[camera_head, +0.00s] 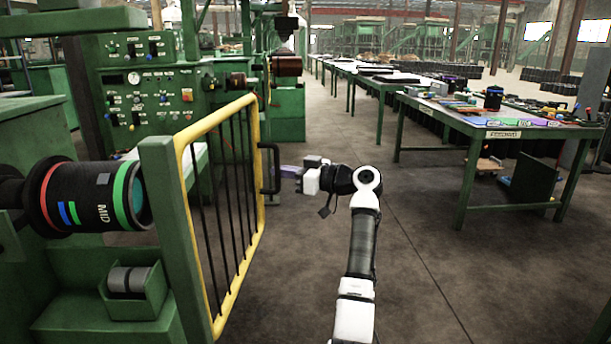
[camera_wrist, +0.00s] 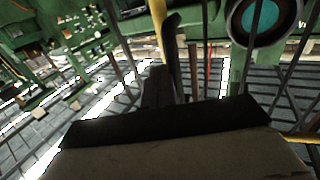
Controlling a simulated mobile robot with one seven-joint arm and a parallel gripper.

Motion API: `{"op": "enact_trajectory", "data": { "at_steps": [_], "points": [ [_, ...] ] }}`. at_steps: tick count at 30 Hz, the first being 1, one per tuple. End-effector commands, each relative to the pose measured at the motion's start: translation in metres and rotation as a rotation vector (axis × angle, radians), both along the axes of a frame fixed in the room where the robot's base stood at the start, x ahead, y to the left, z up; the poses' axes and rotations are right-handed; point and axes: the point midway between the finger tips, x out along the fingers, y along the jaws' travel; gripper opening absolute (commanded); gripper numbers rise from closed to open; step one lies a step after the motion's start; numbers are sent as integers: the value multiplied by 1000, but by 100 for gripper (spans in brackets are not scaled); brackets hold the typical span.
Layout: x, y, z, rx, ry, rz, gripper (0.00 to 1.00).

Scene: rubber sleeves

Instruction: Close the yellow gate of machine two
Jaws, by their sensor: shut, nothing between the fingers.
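The yellow gate (camera_head: 222,108) has a yellow tube frame with thin dark bars. It stands upright, running from a green post (camera_head: 165,240) in front toward the control panel behind; the head view does not clearly show whether its far end meets the machine. A black handle (camera_head: 275,168) sits on its far upright. My gripper (camera_head: 284,171) is shut and empty, at the handle from the right; I cannot tell whether they touch. In the wrist view, the dark fingers (camera_wrist: 160,88) point toward the handle (camera_wrist: 173,50), with the yellow upright (camera_wrist: 159,22) just behind it.
A black drum (camera_head: 95,195) marked MID, with coloured rings, lies left of the post. A green control panel (camera_head: 150,95) stands behind. A green table (camera_head: 500,124) with parts stands at the right. The floor (camera_head: 430,270) right of my arm is clear.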

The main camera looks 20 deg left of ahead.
Motion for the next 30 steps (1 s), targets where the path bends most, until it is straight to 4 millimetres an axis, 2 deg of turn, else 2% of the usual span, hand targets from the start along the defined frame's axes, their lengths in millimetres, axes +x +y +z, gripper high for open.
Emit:
{"op": "enact_trajectory", "data": {
  "at_steps": [3,10,30],
  "points": [
    [-4,19,0,0,-1,-2,0],
    [-8,39,0,0,-1,-8,0],
    [-9,43,0,0,0,-10,0]
  ]
}}
